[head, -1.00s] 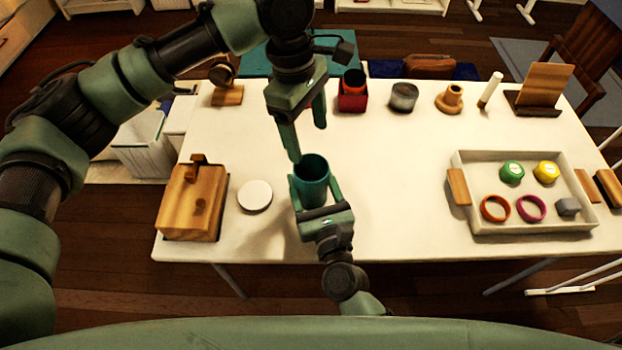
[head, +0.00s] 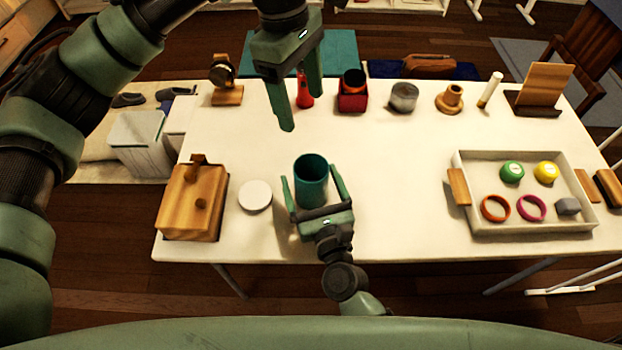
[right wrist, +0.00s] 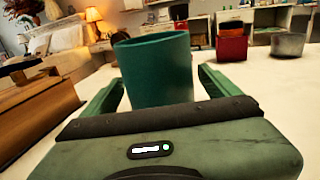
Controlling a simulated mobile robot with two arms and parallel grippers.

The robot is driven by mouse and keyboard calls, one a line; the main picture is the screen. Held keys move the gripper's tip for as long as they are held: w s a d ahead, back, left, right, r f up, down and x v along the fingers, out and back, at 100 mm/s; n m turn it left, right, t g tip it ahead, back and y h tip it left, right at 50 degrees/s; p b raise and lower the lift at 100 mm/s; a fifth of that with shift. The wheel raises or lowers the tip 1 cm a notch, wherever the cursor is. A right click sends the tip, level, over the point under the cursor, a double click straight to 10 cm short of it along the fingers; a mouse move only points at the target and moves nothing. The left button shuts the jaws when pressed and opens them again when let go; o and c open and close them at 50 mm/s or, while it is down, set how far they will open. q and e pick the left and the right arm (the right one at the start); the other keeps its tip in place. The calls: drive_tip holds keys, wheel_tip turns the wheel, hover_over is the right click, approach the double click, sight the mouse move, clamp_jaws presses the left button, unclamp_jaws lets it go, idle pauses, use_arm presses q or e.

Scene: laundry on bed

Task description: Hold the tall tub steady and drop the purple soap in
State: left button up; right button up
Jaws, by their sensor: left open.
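The tall teal tub (head: 311,182) stands upright on the white table, left of its middle; it also shows in the right wrist view (right wrist: 155,70). My right gripper (head: 311,182) is around the tub, with its fingers on either side and gaps between them and the wall, so it is open. My left gripper (head: 299,110) is open and empty above the table, beyond the tub. No purple soap can be picked out. The bottom of the tub's inside is dark and hidden.
A white disc (head: 255,196) and a wooden box (head: 192,205) lie left of the tub. A tray (head: 520,228) with rings and round tins is at the right. A red bottle (head: 304,92), red box (head: 352,103) and grey tin (head: 404,97) stand at the back. The table's middle is clear.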

drive_tip(key=v, duration=1.2)
